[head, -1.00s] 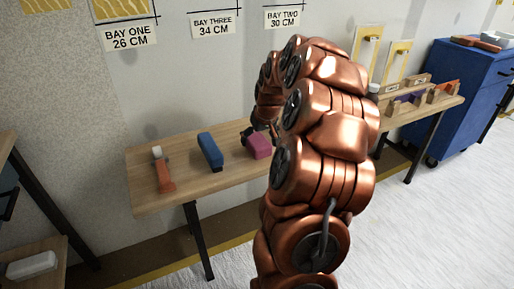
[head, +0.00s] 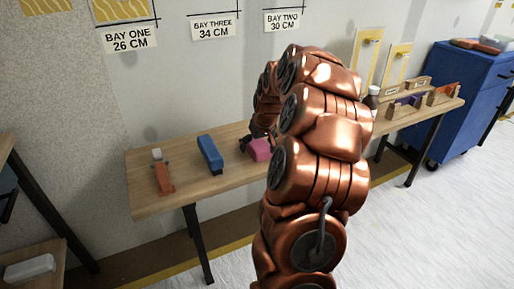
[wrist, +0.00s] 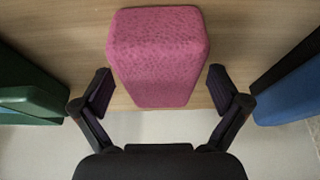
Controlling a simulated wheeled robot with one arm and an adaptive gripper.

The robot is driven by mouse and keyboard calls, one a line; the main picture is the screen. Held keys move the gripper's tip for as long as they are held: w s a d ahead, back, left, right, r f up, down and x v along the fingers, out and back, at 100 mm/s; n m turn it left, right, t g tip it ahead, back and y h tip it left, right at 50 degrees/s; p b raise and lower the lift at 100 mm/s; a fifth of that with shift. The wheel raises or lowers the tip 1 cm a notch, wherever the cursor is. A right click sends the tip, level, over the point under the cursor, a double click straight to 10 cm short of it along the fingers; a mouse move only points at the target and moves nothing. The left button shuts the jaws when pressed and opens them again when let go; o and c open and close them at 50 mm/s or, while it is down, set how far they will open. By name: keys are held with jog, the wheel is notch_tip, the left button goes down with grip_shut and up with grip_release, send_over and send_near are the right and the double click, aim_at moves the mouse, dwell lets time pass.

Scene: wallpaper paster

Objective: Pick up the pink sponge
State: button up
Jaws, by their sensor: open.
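The pink sponge (head: 259,148) lies on the wooden table (head: 150,203), partly hidden by my arm in the head view. In the wrist view the sponge (wrist: 158,55) fills the upper middle, with its lower end between the tips of my gripper (wrist: 160,92). My gripper is open, one finger on each side of the sponge, with a small gap on both sides. In the head view my gripper (head: 252,140) shows as a dark shape at the sponge's left side.
A blue block (head: 210,154) lies left of the sponge, and an orange tool with a white end (head: 163,175) lies further left. In the wrist view a green object (wrist: 28,90) is at left and a blue one (wrist: 290,85) at right. A blue cabinet (head: 462,105) stands far right.

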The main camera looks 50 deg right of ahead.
aim_at(257, 142)
jog(key=c, duration=1.1)
jog(key=shift+c, duration=0.3)
jog(key=shift+r+p, duration=0.65)
jog(key=shift+r, duration=1.3)
jog(key=shift+s+r, duration=0.15)
jog(key=shift+s, duration=0.05)
jog(key=s+a+r+p, duration=0.1)
jog(key=s+a+p, duration=0.1)
jog(key=s, duration=1.3)
jog(key=shift+s+a, duration=0.25)
jog(key=shift+r, duration=0.1)
